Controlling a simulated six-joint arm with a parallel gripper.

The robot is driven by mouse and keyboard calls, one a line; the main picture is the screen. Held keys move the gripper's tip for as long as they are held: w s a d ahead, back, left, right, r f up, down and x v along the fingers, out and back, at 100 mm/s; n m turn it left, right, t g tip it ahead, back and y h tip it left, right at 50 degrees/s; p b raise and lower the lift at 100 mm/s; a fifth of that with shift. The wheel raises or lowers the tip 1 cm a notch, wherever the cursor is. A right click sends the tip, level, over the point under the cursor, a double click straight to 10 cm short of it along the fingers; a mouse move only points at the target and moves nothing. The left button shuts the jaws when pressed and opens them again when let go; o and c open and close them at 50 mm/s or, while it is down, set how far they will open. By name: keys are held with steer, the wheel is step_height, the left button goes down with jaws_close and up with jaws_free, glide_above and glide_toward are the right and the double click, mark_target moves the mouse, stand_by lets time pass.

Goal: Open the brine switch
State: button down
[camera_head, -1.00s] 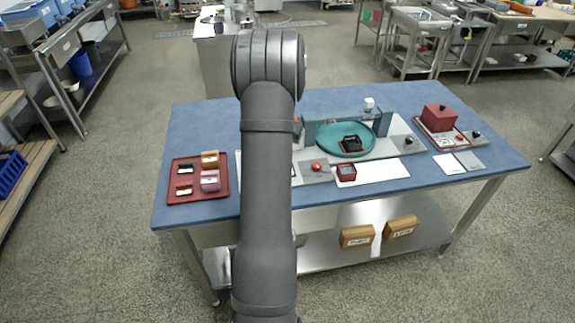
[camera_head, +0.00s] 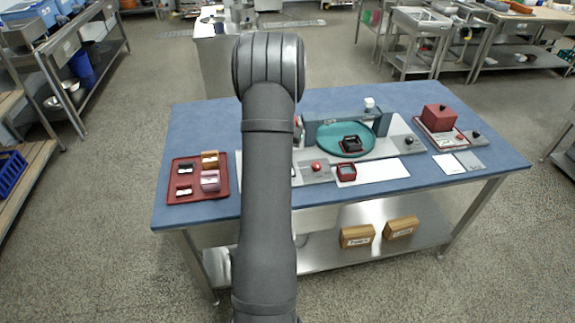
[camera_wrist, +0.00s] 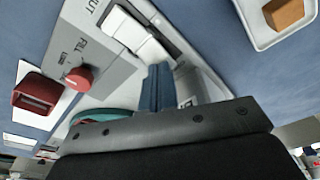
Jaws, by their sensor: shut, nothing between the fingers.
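My gripper (camera_wrist: 158,88) is at the lower middle of the wrist view, its slim fingers together and empty, above the equipment panel. In the head view my arm hides the gripper and the rocker switch.
A teal round dish (camera_head: 326,139) with a dark box (camera_head: 351,143) stands on the panel. A small red box (camera_head: 346,172) is in front. A red tray (camera_head: 174,194) lies left, a larger red box (camera_head: 437,117) right.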

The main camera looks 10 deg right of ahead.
steer(key=shift+f, duration=0.65)
steer(key=shift+r, duration=3.55)
step_height(320, 180, down, 7)
steer(key=shift+f, duration=0.1)
step_height(320, 180, up, 8)
stand_by(1.0)
